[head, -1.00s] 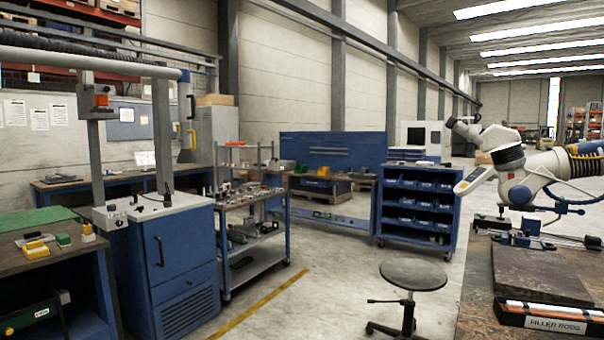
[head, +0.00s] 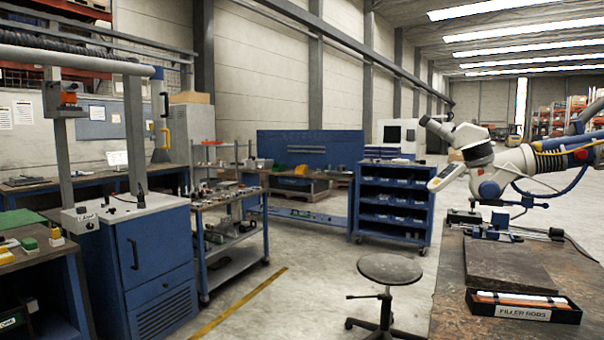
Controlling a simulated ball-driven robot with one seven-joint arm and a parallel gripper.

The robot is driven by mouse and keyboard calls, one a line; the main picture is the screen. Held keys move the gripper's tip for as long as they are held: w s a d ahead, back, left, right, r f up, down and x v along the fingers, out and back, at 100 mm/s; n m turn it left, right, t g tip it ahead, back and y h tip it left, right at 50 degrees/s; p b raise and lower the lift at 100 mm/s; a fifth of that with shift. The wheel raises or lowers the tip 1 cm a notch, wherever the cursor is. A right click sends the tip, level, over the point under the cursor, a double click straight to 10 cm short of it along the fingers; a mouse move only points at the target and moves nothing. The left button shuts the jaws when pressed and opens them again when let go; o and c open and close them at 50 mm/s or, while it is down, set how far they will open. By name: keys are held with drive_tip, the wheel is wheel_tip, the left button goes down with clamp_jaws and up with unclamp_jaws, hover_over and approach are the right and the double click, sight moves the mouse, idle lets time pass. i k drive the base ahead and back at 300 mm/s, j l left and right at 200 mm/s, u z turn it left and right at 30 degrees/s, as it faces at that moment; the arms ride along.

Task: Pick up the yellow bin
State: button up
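No clear yellow bin shows in the head view. A small yellow object (head: 6,254) lies on the left bench, partly cut off by the picture's left edge. It is too small to tell whether it is a bin. A second small yellow-topped piece (head: 56,237) stands to its right, with a green block (head: 29,244) between them. My gripper is not in view.
A blue cabinet (head: 150,260) and a tool cart (head: 232,230) stand at left. A stool (head: 390,270) stands before a blue bin rack (head: 392,203). The right bench (head: 450,285) carries a black filler-rod box (head: 524,306); a white microscope arm (head: 490,165) reaches over it. Open floor lies between.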

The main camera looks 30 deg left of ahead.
sight(302, 169)
drive_tip(key=i+j+u, duration=0.55)
drive_tip(key=i+j, duration=0.2)
drive_tip(key=i+j+u, duration=0.3)
drive_tip(key=i, duration=0.15)
drive_tip(key=i+j+u, duration=0.25)
drive_tip(key=i, duration=0.2)
drive_tip(key=i+u, duration=0.3)
drive_tip(key=i+z, duration=0.15)
drive_tip(key=i, duration=0.6)
drive_tip(key=i+z, duration=0.2)
drive_tip(key=i, duration=0.55)
drive_tip(key=i+j+z, duration=0.15)
drive_tip(key=i, duration=0.6)
drive_tip(key=i+u, duration=0.1)
drive_tip(key=i, duration=2.05)
drive_tip(key=i+l+z, duration=0.1)
drive_tip(key=i+z, duration=0.25)
drive_tip(key=i, duration=0.65)
drive_tip(key=i+j+z, duration=0.2)
drive_tip(key=i+z, duration=0.15)
drive_tip(key=i, duration=0.65)
drive_tip(key=i+l, duration=0.1)
drive_tip(key=i, duration=1.75)
drive_tip(key=i+j+u, duration=0.2)
drive_tip(key=i+u, duration=0.2)
drive_tip(key=i, duration=0.35)
drive_tip(key=i+u, duration=0.35)
drive_tip(key=i, duration=0.4)
